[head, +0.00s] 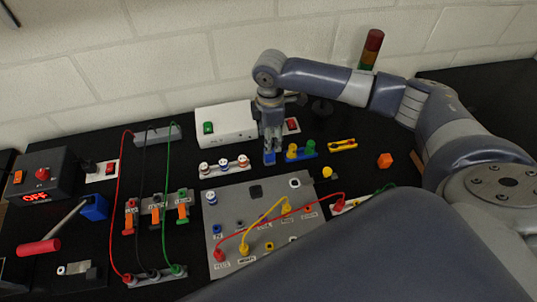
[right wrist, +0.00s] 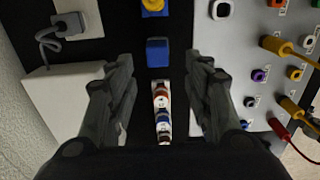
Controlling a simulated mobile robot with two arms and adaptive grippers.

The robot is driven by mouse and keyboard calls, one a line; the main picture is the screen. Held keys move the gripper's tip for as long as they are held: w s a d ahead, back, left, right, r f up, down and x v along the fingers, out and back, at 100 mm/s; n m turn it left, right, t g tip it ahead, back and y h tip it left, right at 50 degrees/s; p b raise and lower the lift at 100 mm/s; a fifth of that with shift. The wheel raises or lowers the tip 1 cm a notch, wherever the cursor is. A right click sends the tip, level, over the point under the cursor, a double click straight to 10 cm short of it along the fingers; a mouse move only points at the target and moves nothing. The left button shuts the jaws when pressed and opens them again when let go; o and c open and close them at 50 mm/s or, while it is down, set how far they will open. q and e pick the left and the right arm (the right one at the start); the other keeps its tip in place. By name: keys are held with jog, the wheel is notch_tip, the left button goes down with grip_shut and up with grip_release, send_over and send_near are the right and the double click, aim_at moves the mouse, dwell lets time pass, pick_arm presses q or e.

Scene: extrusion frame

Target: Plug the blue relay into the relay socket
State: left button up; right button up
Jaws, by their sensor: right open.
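The blue relay (head: 269,158) is a small blue block on the black bench, between the fuse-like row and the yellow-and-blue parts. It also shows in the right wrist view (right wrist: 157,52). My right gripper (head: 271,143) points down at it. In the right wrist view its open fingers (right wrist: 160,66) lie on either side of the relay, with gaps to both sides; I cannot tell how far down they reach. A black square (head: 256,191) on the grey panel (head: 228,204) looks like the relay socket, but its details are too small to tell. My left gripper is not in view.
A white box (head: 225,124) stands behind and left of the relay. A row of fuse-like parts (head: 224,167) is close on the left, yellow-and-blue parts (head: 300,151) on the right. Red and yellow cables (head: 265,219) arch over the panel's front. An orange cube (head: 384,160) lies further right.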

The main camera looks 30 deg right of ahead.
aim_at(269, 156)
jog(key=shift+w+f+b, duration=0.2)
jog(key=shift+f+b, duration=0.15)
jog(key=shift+f, duration=0.1)
notch_tip(269, 156, down, 2)
jog(key=shift+f+b, duration=0.1)
jog(key=shift+b, duration=1.15)
notch_tip(269, 156, down, 3)
jog(key=b, duration=0.3)
jog(key=shift+f, duration=0.8)
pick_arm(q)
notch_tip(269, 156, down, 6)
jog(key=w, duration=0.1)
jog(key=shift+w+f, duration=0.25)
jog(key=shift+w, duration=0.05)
pick_arm(e)
jog(key=shift+f, duration=0.7)
pick_arm(q)
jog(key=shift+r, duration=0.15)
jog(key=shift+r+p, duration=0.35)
jog(key=shift+p, duration=0.05)
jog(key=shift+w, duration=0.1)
